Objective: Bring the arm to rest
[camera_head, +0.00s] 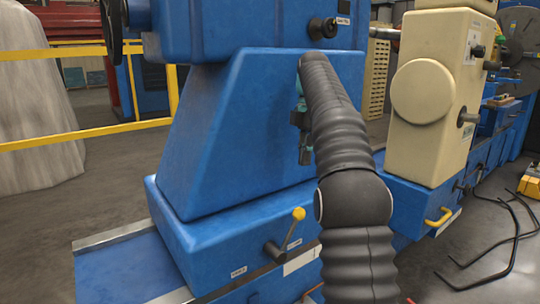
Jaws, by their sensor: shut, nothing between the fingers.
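My arm, in a black ribbed sleeve, rises from the bottom of the head view and bends away toward a large blue machine (235,140). My gripper (305,156) hangs fingers down to the left of the sleeve, in front of the machine's sloped blue body. It looks small and dark, with a teal part above it, and the sleeve hides some of it. The fingers are shut and hold nothing. I cannot tell the exact gap between the gripper and the blue body.
The blue base carries a yellow-knobbed lever (285,236). A cream machine housing (433,95) stands at the right. Bent black rods (505,235) lie on the floor at the far right. A yellow railing (85,135) and a grey covered heap (35,110) stand at the left.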

